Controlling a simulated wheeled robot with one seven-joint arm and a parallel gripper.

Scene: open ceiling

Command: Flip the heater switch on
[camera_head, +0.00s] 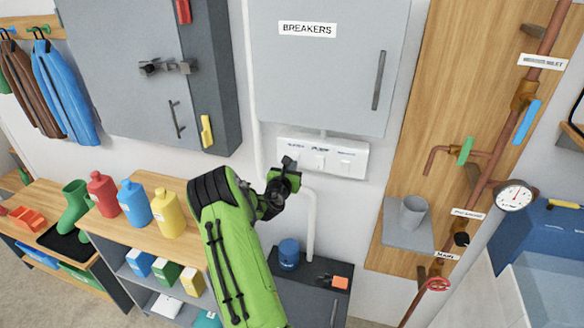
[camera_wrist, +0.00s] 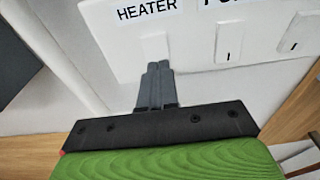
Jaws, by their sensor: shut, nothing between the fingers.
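The white switch panel (camera_head: 345,158) is on the wall under the breaker cabinet, with three labelled switches. The heater switch (camera_wrist: 155,47) is the leftmost one, below the "HEATER" label in the wrist view, and its lower part is hidden behind my fingertips. My gripper (camera_wrist: 158,68) is shut and empty, its fingertips at the heater switch. In the head view my gripper (camera_head: 288,163) covers the left end of the panel. I cannot tell whether the fingertips touch the switch or which way it is set.
The breaker cabinet (camera_head: 330,70) hangs just above the panel. A white pipe (camera_head: 309,225) runs below it to a dark cabinet with a blue container (camera_head: 289,254). A shelf with bottles (camera_head: 168,212) stands left of my arm. A wooden pipe board (camera_head: 420,130) is to the right.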

